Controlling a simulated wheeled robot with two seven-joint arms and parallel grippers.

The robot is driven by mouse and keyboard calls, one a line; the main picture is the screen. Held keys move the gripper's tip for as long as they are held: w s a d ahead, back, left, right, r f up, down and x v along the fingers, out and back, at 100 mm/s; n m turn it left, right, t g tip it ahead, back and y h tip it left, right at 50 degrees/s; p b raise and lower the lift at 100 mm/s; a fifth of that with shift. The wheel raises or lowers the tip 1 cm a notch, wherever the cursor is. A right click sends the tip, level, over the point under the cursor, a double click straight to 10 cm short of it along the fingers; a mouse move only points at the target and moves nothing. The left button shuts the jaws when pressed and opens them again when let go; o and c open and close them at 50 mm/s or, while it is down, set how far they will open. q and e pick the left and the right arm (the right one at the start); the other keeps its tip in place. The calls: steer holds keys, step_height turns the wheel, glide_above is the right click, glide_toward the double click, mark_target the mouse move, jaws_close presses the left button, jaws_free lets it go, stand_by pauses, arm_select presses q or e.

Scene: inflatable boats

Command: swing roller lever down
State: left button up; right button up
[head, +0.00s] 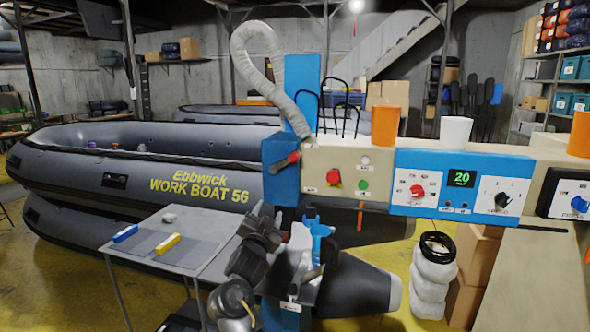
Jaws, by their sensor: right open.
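A short lever with a red end (285,162) sits on the side of the blue housing (281,184), left of the cream control panel. Its red end points up and to the right. A blue forked part (318,240) stands lower down, above a dark plate on the blue post. I cannot tell from the small labels which of these is the roller lever. My right gripper (263,222) is dark and open, below the blue housing and left of the forked part. It appears apart from the red-ended lever. My left gripper is not in view.
The cream panel (318,160) carries a red knob and a green button. A blue panel (433,161) shows 20. Orange and white cups stand on top. A grey side table (190,225) with blue and yellow items is at left, before the grey boat (60,170). Boxes stand right.

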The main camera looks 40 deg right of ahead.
mark_target(292, 158)
step_height(292, 158, up, 11)
steer(key=s+d+m+g+h, duration=0.2)
steer(key=m+g+h, duration=0.3)
steer(key=m+g, duration=0.15)
steer(key=p+x, duration=0.1)
steer(key=x, duration=0.2)
steer(key=p+x, duration=0.2)
steer(key=x, duration=0.1)
steer(key=p+x, duration=0.1)
steer(key=x, duration=0.2)
steer(key=shift+w+r, duration=0.3)
steer(key=shift+r, duration=0.05)
steer(key=shift+w+d+p, duration=0.2)
steer(key=shift+d+p, duration=0.2)
steer(key=shift+d, duration=0.2)
jaws_close()
